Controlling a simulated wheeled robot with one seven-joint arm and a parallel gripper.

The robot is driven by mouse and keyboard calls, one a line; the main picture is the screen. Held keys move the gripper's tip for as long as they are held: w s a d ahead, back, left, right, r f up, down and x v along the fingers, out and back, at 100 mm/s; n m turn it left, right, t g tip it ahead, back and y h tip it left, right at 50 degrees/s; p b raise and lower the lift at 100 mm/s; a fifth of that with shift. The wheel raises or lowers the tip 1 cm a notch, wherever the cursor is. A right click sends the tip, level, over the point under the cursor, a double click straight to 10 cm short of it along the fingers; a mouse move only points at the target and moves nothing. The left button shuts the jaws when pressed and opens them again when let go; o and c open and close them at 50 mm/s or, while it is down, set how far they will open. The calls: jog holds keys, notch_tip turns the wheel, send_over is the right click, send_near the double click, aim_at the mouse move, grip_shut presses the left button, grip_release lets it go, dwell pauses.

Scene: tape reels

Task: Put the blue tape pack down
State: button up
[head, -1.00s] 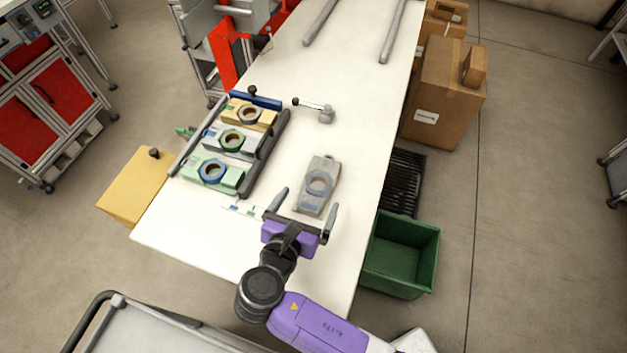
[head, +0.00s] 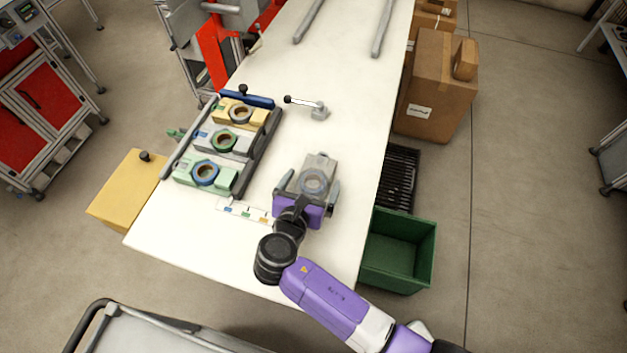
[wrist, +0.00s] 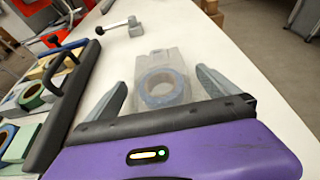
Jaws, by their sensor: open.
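A grey tape pack with a pale blue-grey ring (head: 318,164) lies flat on the white table; it also shows in the wrist view (wrist: 155,58). My gripper (head: 306,188) is open, with one finger on each side of this pack's near part. In the wrist view, the fingers (wrist: 162,90) stand apart from its sides with gaps. A pack with a strong blue ring on a pale green base (head: 205,173) sits in the nearest place of the rack at left. Which of the two is called the blue tape pack, I cannot tell.
The rack (head: 257,155) also holds a green-ringed pack (head: 223,140) and a yellow-based pack (head: 241,112). A lever (head: 318,111) stands behind. A coloured label strip (head: 245,212) lies left of my gripper. A green bin (head: 400,250) is beside the table's right edge.

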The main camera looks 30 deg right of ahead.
jog(key=c, duration=1.7)
jog(key=shift+o, duration=0.2)
